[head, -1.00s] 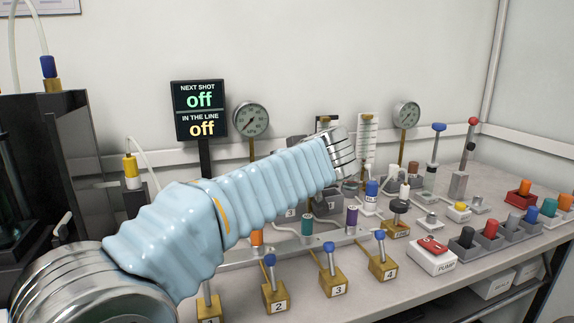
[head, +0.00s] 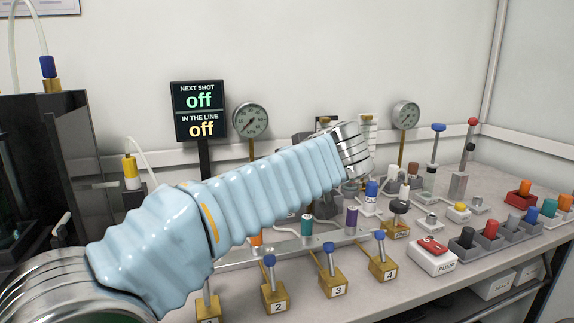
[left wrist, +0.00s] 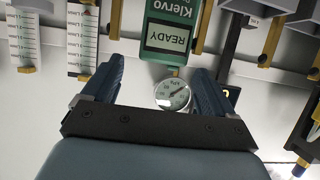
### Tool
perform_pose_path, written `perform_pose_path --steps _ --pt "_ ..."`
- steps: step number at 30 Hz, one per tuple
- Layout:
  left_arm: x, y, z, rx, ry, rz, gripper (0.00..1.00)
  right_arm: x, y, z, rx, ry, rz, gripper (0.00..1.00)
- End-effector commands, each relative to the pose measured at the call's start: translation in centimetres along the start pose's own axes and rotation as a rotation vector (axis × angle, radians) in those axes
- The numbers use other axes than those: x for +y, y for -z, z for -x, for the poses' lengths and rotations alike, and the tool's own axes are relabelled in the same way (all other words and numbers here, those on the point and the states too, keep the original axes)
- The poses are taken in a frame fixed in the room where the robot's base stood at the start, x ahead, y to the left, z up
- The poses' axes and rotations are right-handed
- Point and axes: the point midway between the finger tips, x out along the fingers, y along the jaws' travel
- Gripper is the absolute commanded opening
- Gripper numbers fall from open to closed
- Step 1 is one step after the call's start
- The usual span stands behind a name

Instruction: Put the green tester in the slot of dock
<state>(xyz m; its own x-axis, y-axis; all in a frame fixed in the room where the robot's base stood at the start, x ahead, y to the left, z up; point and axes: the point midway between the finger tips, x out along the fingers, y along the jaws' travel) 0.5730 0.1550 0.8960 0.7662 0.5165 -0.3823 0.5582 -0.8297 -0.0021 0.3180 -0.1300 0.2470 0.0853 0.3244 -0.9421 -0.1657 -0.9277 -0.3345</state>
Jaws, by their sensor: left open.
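The green tester (left wrist: 168,38) shows in the left wrist view at top centre, upside down, with a pale screen reading READY. My left gripper (left wrist: 157,68) is open, with its two dark fingers apart and the tester just past the fingertips, not gripped. In the head view my left arm in its light blue sleeve reaches across the bench and hides the tester; I cannot make out the fingers there. The dock cannot be told for sure; a grey block labelled 3 (head: 328,206) shows partly behind the arm. My right gripper is in neither view.
A round gauge (left wrist: 172,95) shows between the fingers in the wrist view. Blue-topped levers on brass blocks (head: 333,284) line the bench front. A white pump box (head: 432,262) and coloured plugs in grey holders (head: 490,240) stand right. A display (head: 200,110) reads off.

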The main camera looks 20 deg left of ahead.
Motion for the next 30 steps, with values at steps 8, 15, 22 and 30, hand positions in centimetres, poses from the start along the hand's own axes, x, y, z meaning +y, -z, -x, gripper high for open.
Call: perform_pose_path --steps 8,15,22,30 --pt "0.0 0.0 6.3 0.000 -0.002 0.002 0.87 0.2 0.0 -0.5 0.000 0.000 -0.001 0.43" --pt "0.0 0.0 8.7 0.000 0.001 0.001 0.87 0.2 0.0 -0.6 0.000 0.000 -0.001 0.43" --pt "0.0 0.0 8.8 0.000 0.001 0.001 0.87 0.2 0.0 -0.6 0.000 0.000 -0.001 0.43" --pt "0.0 0.0 8.8 -0.001 0.001 0.001 0.87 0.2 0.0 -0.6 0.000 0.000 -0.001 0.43"
